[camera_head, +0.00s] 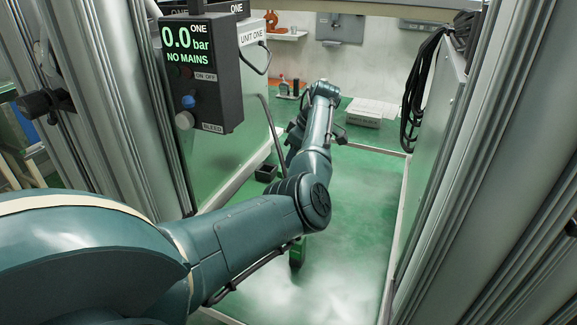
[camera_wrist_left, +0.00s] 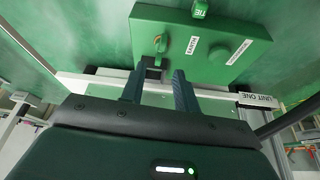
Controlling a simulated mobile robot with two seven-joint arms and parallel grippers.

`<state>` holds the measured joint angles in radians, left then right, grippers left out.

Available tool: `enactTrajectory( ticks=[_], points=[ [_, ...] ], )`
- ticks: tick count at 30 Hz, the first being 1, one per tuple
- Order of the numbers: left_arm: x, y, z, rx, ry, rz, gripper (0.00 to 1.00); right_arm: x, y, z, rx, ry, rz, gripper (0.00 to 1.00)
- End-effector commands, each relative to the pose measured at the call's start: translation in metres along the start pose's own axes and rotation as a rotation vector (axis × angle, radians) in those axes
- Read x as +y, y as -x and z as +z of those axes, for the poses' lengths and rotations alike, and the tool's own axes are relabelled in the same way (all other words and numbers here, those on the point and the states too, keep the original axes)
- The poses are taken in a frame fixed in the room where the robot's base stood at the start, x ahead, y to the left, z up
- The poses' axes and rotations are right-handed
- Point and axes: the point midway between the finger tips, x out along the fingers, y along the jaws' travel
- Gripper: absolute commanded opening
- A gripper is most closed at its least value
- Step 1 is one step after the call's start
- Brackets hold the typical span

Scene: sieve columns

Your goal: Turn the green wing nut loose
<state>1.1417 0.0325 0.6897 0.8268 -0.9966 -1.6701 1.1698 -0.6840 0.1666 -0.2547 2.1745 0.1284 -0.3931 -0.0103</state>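In the left wrist view a green plate carries a small bright green lug (camera_wrist_left: 160,43) beside a white label that seems to read EARTH; this looks like the wing nut. My left gripper (camera_wrist_left: 161,76) is open, its two dark fingers pointing at the plate. The lug is just ahead of the fingertips, nearer the left finger, not clearly between them. A dark green round knob (camera_wrist_left: 218,53) sits to its right, and a green TIE tag (camera_wrist_left: 200,9) shows above. In the head view my left arm reaches between the columns; its fingers and the wing nut cannot be made out.
A dark control box (camera_head: 207,75) reading 0.0 bar, NO MAINS, hangs at left. Black cables (camera_head: 414,85) hang on the right cabinet. The green floor (camera_head: 355,220) right of my arm is clear.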

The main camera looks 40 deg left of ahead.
Motion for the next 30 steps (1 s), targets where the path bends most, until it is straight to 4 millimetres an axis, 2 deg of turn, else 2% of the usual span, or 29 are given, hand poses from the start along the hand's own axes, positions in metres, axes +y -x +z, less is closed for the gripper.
enactTrajectory(
  ticks=[1,6,12,30],
  points=[
    [0.001,0.014,0.0,0.001,0.0,0.004,0.31,0.0,0.0,0.0,0.0,0.001,0.0,0.0],
    [0.0,0.048,0.0,0.001,-0.001,0.002,0.31,0.0,0.0,-0.001,0.0,0.001,0.0,0.0],
    [0.0,0.07,0.0,0.001,-0.001,0.0,0.31,0.0,0.0,-0.001,0.0,0.002,0.0,0.0],
    [0.0,0.074,0.0,0.0,-0.001,-0.001,0.31,-0.001,0.001,-0.001,0.001,0.003,-0.001,0.0]
  ],
)
